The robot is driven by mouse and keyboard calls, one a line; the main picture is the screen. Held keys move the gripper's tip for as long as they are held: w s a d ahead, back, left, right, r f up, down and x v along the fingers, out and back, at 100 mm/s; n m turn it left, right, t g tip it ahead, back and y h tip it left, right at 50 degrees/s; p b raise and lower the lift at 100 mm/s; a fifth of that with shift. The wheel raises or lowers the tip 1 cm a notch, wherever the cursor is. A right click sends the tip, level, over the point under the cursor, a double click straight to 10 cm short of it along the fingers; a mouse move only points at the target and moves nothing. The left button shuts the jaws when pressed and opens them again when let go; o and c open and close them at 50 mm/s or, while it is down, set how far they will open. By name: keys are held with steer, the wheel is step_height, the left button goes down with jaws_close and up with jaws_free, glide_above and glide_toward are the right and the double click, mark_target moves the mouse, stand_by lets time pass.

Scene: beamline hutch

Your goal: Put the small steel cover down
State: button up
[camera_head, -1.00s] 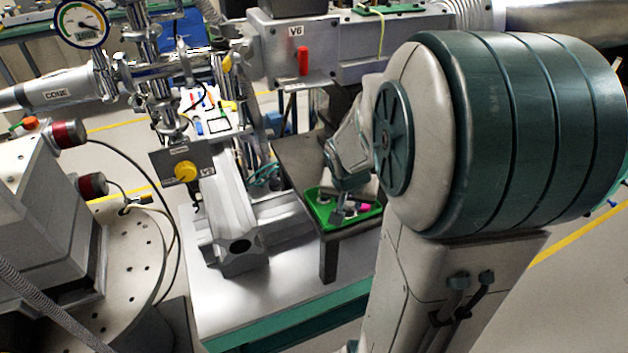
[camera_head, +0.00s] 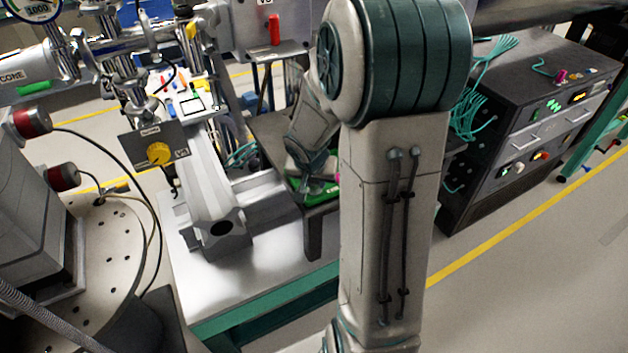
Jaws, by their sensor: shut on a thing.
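My gripper (camera_head: 313,186) is small in the view, low over the green tray (camera_head: 328,196) on the dark side table. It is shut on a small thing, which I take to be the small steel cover. The cover itself cannot be made out, being hidden by the gripper and my arm. Whether it touches the tray cannot be told. My arm hides the right part of the tray; a sliver of pink shows beside it.
The dark table (camera_head: 268,128) stands beside a grey metal rail (camera_head: 215,200) on the bench. A black instrument cabinet (camera_head: 535,150) with teal cables stands at right. Open floor lies at the lower right.

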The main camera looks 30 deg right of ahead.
steer(key=shift+f, duration=0.2)
steer(key=o, duration=1)
steer(key=shift+r, duration=0.1)
steer(key=shift+c, duration=0.2)
steer(key=p+v, duration=0.3)
steer(key=v, duration=0.9)
steer(key=s+a+r+n+y, duration=0.1)
steer(key=s+a+n, duration=0.1)
steer(key=s+a, duration=0.1)
steer(key=s+a+r+n+y, duration=0.1)
steer(key=s+a+r+n, duration=0.1)
steer(key=s, duration=0.4)
steer(key=s+a+r+n+g, duration=0.1)
steer(key=s+a+n, duration=0.2)
steer(key=s+a, duration=0.1)
steer(key=shift+s+r+y, duration=0.35)
steer(key=shift+s+y, duration=0.05)
steer(key=shift+s, duration=0.05)
